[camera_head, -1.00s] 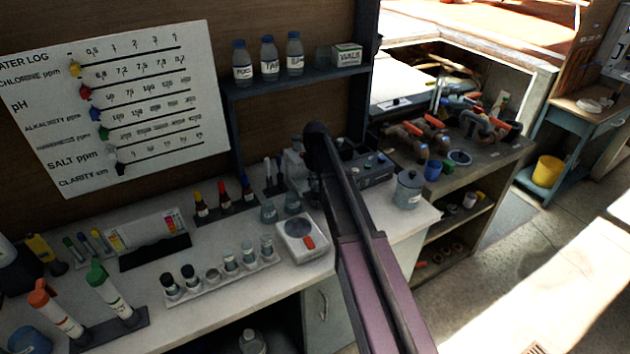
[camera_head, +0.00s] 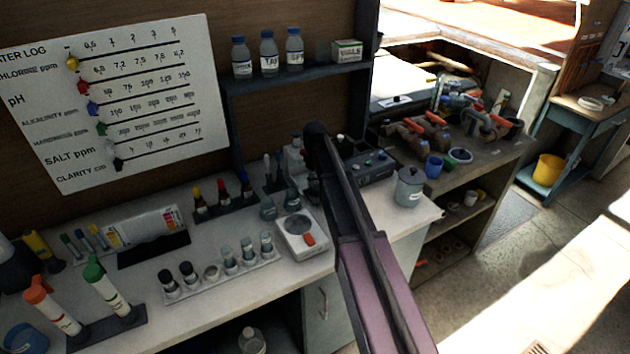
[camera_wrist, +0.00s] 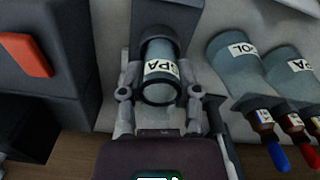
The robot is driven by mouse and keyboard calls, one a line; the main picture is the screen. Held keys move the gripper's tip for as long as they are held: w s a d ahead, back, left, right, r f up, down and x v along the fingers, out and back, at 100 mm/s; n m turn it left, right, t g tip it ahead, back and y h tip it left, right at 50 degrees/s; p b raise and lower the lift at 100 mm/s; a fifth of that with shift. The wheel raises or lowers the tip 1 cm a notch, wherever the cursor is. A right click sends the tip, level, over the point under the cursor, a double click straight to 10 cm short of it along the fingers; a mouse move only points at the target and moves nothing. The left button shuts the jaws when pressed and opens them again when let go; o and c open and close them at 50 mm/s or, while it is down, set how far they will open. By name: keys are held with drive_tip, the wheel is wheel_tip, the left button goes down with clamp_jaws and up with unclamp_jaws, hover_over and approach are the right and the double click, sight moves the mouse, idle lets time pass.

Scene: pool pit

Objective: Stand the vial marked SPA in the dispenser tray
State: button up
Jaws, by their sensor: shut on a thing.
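My gripper (camera_wrist: 160,94) is shut on a clear grey-blue vial (camera_wrist: 158,88) whose white label reads SPA, in the wrist view. One finger is on each side of it. A dark grey block (camera_wrist: 185,14) lies just beyond the vial's far end; it may be the dispenser tray, but I cannot tell whether the vial touches it. A grey device (camera_head: 294,157), possibly the dispenser, stands at the back of the bench beside my arm.
Two glass vessels (camera_wrist: 236,58) (camera_wrist: 290,68), one labelled POL, stand close to the held vial. Dropper bottles (camera_head: 222,197) are left of them. A scale (camera_head: 299,235) with an orange button and a row of vials (camera_head: 228,262) are in front. A lidded pot (camera_head: 409,187) stands right.

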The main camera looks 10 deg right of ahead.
drive_tip(key=shift+f+b, duration=0.4)
drive_tip(key=shift+b, duration=0.05)
idle(0.8)
drive_tip(key=o, duration=1.1)
drive_tip(key=shift+r, duration=0.1)
wheel_tip(320, 180, up, 7)
drive_tip(key=p, duration=0.7)
drive_tip(key=s+m, duration=0.2)
drive_tip(key=s, duration=0.7)
drive_tip(key=s+m, duration=0.2)
drive_tip(key=s, duration=0.8)
drive_tip(key=s+f+m, duration=0.1)
drive_tip(key=s+m, duration=0.1)
drive_tip(key=s, duration=0.8)
drive_tip(key=shift+s+m+b, duration=0.15)
drive_tip(key=shift+m+b, duration=0.15)
drive_tip(key=shift+b, duration=0.05)
